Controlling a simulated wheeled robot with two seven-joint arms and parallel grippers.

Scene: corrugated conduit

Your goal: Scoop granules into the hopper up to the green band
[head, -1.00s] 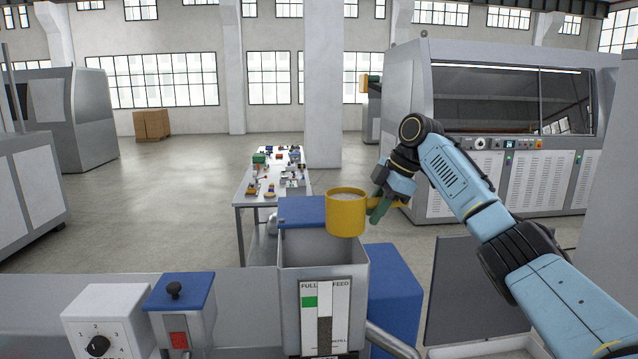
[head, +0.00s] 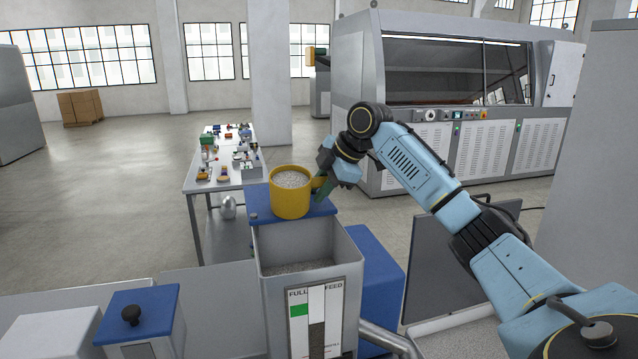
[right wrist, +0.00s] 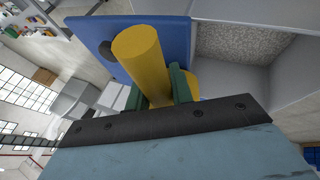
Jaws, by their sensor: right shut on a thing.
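The yellow scoop (head: 290,200) is upright and holds pale grey granules (head: 291,179) near its rim. My right gripper (head: 321,188) is shut on the scoop's handle, a yellow bar (right wrist: 142,55) between its green fingers in the right wrist view. The scoop appears above the blue lid (head: 259,207) at the back of the hopper (head: 346,250). Granules (head: 298,267) lie inside the hopper; they also show in the right wrist view (right wrist: 240,42). On the front gauge, the dark column (head: 317,339) tops out below the green band (head: 299,310). My left gripper is out of view.
A blue-lidded box (head: 145,312) stands left of the hopper, and a blue bin (head: 372,275) is at its right. A dark panel (head: 460,262) stands farther right. A table with small parts (head: 201,187) is behind. The space above the hopper mouth looks clear.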

